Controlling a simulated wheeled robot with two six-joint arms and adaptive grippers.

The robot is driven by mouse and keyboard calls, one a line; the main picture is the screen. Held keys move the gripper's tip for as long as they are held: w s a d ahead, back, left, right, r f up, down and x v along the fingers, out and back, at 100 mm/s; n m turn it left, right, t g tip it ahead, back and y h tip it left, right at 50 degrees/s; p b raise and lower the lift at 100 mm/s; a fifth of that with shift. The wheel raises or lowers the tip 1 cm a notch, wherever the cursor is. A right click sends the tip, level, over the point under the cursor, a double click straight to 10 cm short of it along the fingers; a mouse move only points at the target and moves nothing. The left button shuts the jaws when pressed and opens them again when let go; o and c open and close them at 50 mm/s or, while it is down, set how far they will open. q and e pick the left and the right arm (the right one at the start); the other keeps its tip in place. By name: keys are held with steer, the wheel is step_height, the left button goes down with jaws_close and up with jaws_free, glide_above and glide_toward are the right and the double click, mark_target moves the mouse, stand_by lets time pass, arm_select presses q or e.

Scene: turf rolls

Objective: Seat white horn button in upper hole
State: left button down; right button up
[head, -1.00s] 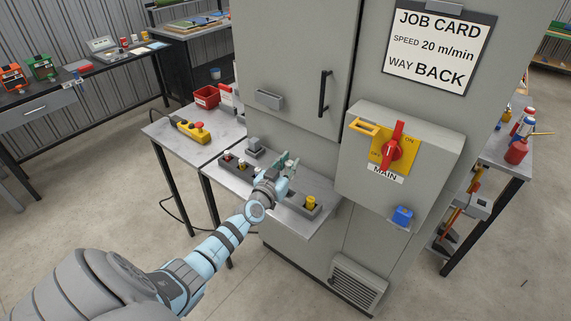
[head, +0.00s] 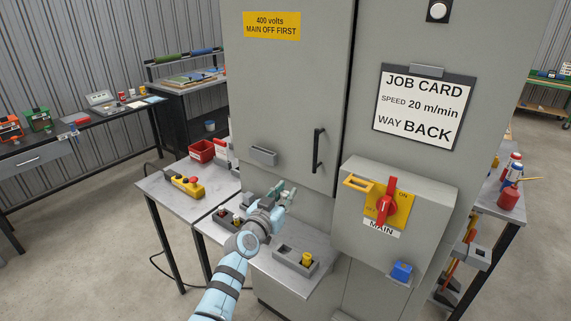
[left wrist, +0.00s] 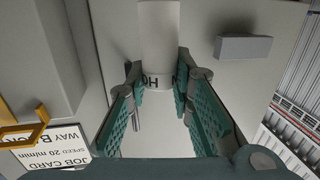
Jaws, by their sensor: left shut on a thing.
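My left gripper (head: 284,192) is in front of the cabinet, above the small shelf. It is shut on the white horn button, which shows in the left wrist view as a white cylinder (left wrist: 159,45) with part of a dark "HO" marking at its near end. In the head view the button is hard to make out behind the fingers. A dark square plate with a pale round spot (head: 438,11) is at the top of the cabinet; I cannot tell whether this is the upper hole. My right gripper is not in view.
A grey tray (head: 281,251) with a yellow piece (head: 307,258) stands on the shelf, below right of my gripper. The main switch box (head: 390,213) with its red handle juts out at right. A black door handle (head: 318,150) sticks out nearby.

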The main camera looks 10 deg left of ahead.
arm_select(q)
steer(key=s+a+r, duration=0.2)
steer(key=a+r, duration=0.1)
steer(key=r, duration=0.7)
steer(key=s+a+r+b, duration=0.1)
steer(key=s+a+b, duration=0.1)
steer(key=s+a, duration=0.5)
steer(key=s+d+f+m+h+b, duration=0.1)
steer(key=s+d+f, duration=0.1)
steer(key=s, duration=0.6)
steer(key=s+d+f+m+h+b, duration=0.1)
steer(key=s+d+h, duration=0.1)
steer(key=s, duration=0.6)
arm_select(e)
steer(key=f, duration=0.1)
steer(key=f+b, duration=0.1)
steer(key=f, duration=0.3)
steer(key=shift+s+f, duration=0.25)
arm_select(q)
steer(key=s+d+f+m+g+h, duration=0.1)
steer(key=s+d+f, duration=0.2)
steer(key=s+f, duration=0.5)
steer(key=shift+s+f+g+h, duration=0.4)
steer(key=shift+f, duration=0.05)
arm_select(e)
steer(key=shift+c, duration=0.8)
